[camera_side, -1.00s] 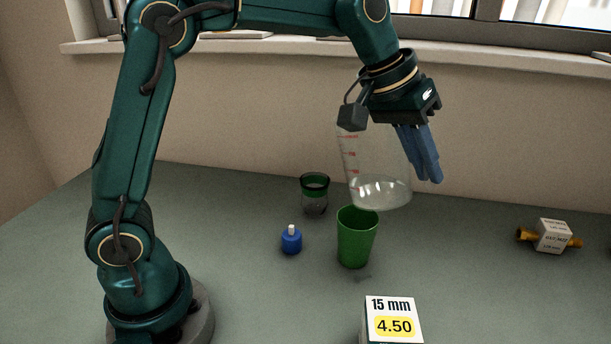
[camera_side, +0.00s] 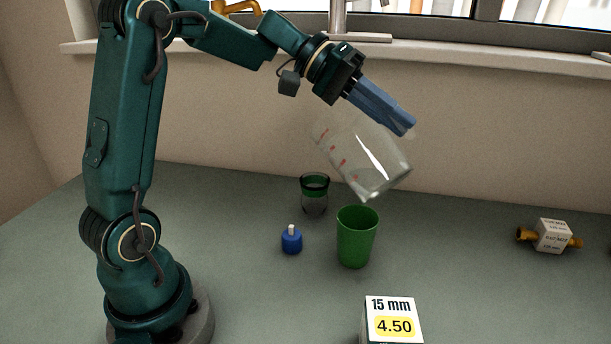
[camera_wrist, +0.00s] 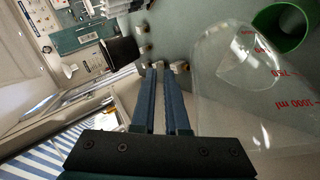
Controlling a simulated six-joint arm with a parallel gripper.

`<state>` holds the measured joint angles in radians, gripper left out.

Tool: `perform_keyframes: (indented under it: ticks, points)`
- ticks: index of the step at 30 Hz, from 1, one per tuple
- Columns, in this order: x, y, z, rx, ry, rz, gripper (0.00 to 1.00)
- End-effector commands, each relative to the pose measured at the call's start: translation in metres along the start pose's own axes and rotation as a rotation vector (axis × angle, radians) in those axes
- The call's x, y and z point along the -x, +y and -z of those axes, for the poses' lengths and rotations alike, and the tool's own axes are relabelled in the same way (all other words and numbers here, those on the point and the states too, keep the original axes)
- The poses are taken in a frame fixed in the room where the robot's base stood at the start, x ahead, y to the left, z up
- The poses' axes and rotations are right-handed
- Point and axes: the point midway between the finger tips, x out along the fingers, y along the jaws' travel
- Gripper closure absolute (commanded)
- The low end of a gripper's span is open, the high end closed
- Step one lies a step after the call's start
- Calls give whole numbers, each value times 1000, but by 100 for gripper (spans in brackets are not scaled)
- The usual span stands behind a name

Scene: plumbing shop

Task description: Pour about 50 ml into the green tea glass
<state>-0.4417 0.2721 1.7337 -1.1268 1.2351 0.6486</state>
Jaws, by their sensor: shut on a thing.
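My gripper (camera_side: 404,122) is shut on a clear beaker (camera_side: 362,158) with red graduation marks. The beaker is tilted, its mouth toward the upper left and its base toward the lower right. It hangs above a green tumbler (camera_side: 357,238) standing upright on the bench. How much liquid is in the beaker is hard to tell.
A small blue bottle (camera_side: 291,241) stands left of the tumbler. A price box (camera_side: 393,318) marked 15 mm is at the front. A white-labelled brass fitting (camera_side: 551,236) lies at the right. The bench between tumbler and fitting is clear.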

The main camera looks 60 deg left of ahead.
Motion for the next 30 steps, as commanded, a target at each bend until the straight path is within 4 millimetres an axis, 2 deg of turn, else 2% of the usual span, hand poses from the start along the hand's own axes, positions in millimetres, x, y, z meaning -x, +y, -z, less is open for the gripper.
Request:
perform_keyframes:
  ticks: [6, 30]
  points:
    - [5, -11, 2, 44, 9, -91, 100]
    - [20, -18, 8, 96, 21, -223, 100]
